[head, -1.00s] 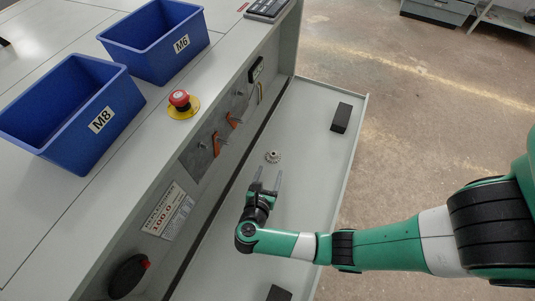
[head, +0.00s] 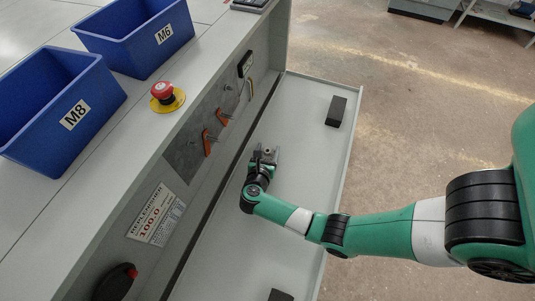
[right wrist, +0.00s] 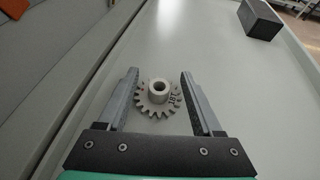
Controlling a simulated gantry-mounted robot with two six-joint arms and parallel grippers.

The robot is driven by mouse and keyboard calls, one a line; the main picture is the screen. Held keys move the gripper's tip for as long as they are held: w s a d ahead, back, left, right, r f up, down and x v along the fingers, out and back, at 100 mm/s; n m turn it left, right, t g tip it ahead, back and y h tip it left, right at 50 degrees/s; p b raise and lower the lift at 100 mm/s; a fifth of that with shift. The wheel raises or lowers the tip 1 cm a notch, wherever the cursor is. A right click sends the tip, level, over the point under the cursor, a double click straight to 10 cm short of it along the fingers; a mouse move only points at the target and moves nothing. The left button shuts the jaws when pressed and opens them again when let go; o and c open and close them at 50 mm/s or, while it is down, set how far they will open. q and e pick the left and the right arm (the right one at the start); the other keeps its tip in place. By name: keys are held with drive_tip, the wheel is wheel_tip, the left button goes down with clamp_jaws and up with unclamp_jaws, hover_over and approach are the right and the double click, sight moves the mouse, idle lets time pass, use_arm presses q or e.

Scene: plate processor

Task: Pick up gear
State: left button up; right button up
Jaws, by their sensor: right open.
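A small grey metal gear (right wrist: 158,98) with a raised hub lies flat on the light grey shelf (right wrist: 205,50), as the right wrist view shows. My right gripper (right wrist: 159,85) is open, and its two fingers stand on either side of the gear with a gap on each side. In the head view, my right gripper (head: 265,150) is over the shelf, and the gear (head: 268,150) is partly hidden between the fingers. My left gripper is not in view.
A black block (head: 336,111) stands farther along the shelf, and another black block (head: 281,295) is at the near end. The machine's front panel, with orange levers (head: 209,142), rises left of the shelf. Blue bins M8 (head: 92,115) and M6 (head: 150,58) sit on top.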

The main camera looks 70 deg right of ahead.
sight(268, 153)
drive_tip(key=shift+c, duration=0.4)
clamp_jaws()
drive_tip(key=shift+r, duration=0.1)
drive_tip(key=shift+r+p, duration=0.3)
drive_tip(key=shift+r, duration=0.05)
drive_tip(key=r+p, duration=0.2)
drive_tip(key=r, duration=0.1)
drive_tip(key=a+r+p, duration=0.1)
drive_tip(key=shift+s+r, duration=0.3)
drive_tip(key=shift+s, duration=0.05)
drive_tip(key=s+a+r+p, duration=0.4)
drive_tip(key=s+a+r, duration=0.3)
drive_tip(key=s+a, duration=0.1)
drive_tip(key=shift+p+v, duration=0.35)
drive_tip(key=shift+v, duration=0.55)
